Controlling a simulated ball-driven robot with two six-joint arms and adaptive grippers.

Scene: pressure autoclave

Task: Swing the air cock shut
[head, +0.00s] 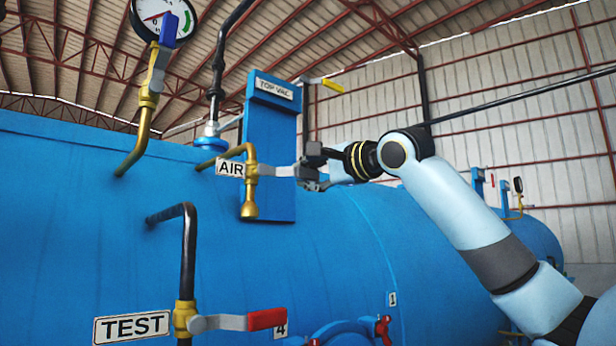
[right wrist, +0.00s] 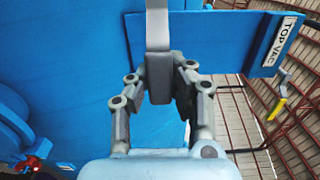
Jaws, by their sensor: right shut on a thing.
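The air cock (head: 250,172) is a brass valve beside the white AIR label (head: 230,170), on a bent brass pipe that turns down to a flared outlet. Its grey lever (head: 276,171) points right, roughly level and across the downward pipe. My right gripper (head: 308,169) is shut on the lever's outer end, reaching in from the right. In the right wrist view the grey lever (right wrist: 158,30) comes down from the top and its end sits between the fingers of my right gripper (right wrist: 160,85). My left gripper is not in view.
The blue autoclave (head: 90,200) fills the background. A blue plate with a TOP VAC label (head: 273,88) stands behind the cock. A TEST valve with red handle (head: 267,319) is below. A blue-handled valve (head: 158,70) and gauge (head: 163,15) are upper left.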

